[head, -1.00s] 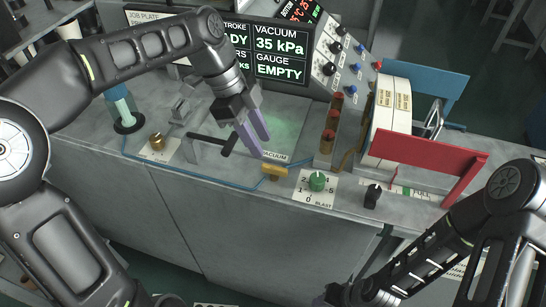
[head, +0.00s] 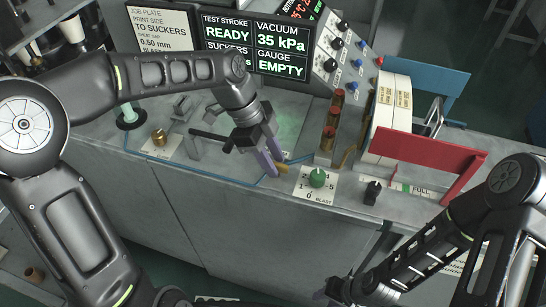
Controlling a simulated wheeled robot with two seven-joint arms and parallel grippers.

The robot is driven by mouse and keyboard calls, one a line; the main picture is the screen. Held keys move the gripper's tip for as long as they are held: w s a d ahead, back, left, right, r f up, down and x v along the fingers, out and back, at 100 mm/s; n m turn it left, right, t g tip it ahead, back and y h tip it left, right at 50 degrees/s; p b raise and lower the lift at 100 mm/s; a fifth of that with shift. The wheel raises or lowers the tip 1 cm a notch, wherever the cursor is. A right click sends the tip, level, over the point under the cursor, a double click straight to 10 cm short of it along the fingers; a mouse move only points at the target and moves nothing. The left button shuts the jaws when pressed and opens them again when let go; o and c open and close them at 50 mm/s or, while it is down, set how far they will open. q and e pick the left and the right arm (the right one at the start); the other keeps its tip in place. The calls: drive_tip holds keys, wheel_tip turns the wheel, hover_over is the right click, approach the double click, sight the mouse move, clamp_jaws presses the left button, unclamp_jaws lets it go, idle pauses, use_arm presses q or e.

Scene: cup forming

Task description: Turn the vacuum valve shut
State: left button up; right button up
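The vacuum valve is the small yellow handle (head: 282,168) on the blue tube at the bench's front edge. It is partly hidden by my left gripper (head: 273,165), whose purple fingers point down at its left side. The fingers look close together, but I cannot tell whether they touch or straddle the handle. The display (head: 277,42) reads VACUUM 35 kPa and GAUGE EMPTY. My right gripper (head: 333,290) is low in the picture, away from the bench top, and its opening is unclear.
A green blast knob (head: 317,178) stands just right of the valve, with a black knob (head: 372,192) beyond. A brass knob (head: 159,137) is to the left. A dark bar (head: 207,136) lies near my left gripper. A red panel (head: 430,158) stands at right.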

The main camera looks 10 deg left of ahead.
use_arm(q)
drive_tip(key=shift+c, duration=0.3)
clamp_jaws()
